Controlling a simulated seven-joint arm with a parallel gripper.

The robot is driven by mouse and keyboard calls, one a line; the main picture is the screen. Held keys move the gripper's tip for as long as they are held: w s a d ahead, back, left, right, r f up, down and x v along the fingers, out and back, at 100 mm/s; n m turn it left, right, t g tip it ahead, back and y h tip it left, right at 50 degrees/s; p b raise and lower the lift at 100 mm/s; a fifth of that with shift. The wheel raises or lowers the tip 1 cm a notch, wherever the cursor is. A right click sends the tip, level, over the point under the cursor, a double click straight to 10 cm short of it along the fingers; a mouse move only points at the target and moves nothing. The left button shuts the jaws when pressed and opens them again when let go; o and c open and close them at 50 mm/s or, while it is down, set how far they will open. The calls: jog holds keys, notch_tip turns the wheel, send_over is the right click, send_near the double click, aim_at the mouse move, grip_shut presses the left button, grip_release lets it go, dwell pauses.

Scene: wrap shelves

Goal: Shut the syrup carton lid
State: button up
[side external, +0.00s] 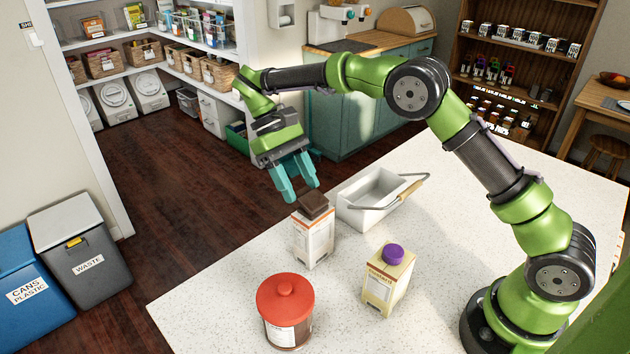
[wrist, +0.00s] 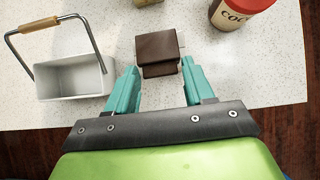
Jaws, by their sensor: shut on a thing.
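The syrup carton (side external: 313,243) is a white, orange-marked carton standing upright on the speckled counter. Its dark brown lid (side external: 314,204) sits tilted at its top, not flat. In the wrist view the lid (wrist: 157,47) is ahead, between the two teal fingertips, and hides most of the carton. My gripper (side external: 302,194) is at the lid's far left edge in the side view, pointing down. In the wrist view my gripper (wrist: 161,66) has its fingers on either side of the lid's near edge, shut on it; the exact contact is hard to see.
A white caddy (side external: 353,218) with a wooden handle stands close behind the carton. A purple-capped carton (side external: 387,282) and a red-lidded cocoa jar (side external: 285,308) stand in front. The counter (side external: 215,300) is clear at the left.

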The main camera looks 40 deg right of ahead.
jog(key=shift+w+f+g, duration=0.1)
jog(key=shift+f+g, duration=0.1)
jog(key=shift+g, duration=0.1)
dwell(0.4)
jog(key=o, duration=0.9)
jog(key=shift+c, duration=0.2)
jog(key=shift+r, duration=1.45)
jog(key=shift+s+d+r, duration=0.1)
jog(key=shift+s+r, duration=0.35)
jog(key=shift+s, duration=0.05)
jog(key=s+d, duration=0.1)
jog(key=s, duration=0.6)
jog(key=s+d+r, duration=0.1)
jog(key=s+d, duration=0.1)
jog(key=s, duration=0.5)
jog(key=shift+s+d, duration=0.25)
jog(key=shift+s, duration=0.1)
jog(key=shift+r, duration=0.1)
